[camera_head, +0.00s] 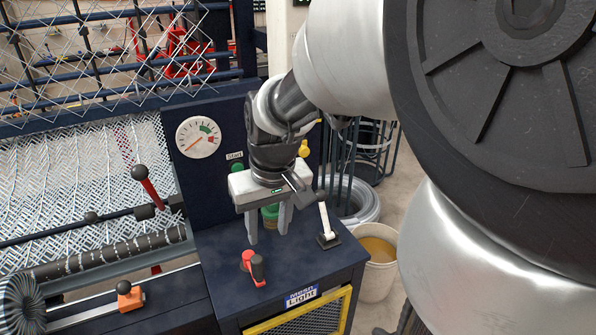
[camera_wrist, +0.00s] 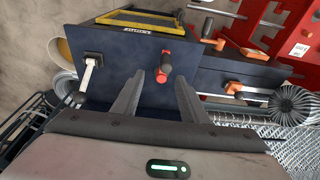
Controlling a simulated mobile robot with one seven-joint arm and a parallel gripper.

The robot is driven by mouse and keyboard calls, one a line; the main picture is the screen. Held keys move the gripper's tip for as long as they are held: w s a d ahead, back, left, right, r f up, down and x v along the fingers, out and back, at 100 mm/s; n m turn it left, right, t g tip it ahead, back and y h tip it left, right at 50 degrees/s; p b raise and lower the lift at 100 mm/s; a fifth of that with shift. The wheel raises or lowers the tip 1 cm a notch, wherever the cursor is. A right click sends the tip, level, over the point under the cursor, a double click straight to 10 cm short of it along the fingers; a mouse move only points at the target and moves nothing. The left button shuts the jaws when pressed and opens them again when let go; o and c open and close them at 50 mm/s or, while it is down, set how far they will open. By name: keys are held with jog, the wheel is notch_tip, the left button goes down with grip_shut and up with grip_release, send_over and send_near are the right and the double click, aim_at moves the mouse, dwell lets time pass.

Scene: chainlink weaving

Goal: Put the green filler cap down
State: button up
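My gripper (camera_head: 268,237) hangs over the dark blue machine top in the head view, fingers pointing down and apart. In the wrist view the fingers of my gripper (camera_wrist: 160,78) are also apart, with only the blue surface and a red-and-black handle seen between them. A green round thing, likely the green filler cap (camera_head: 270,212), shows between and behind the fingers in the head view. It is partly hidden by the gripper body, and what it rests on is unclear. I cannot see it in the wrist view.
The red-and-black handle (camera_head: 254,267) stands on the blue machine top (camera_head: 215,250) below my gripper. A white-handled lever (camera_head: 325,225) stands close on the right. A bucket (camera_head: 378,262) of yellowish liquid is beyond the right edge. A gauge (camera_head: 198,137) and wire mesh are left.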

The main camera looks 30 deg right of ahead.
jog(key=s+a+r+t+p, duration=0.2)
jog(key=s+a+r+p, duration=0.1)
jog(key=s+r, duration=0.6)
jog(key=shift+s, duration=0.7)
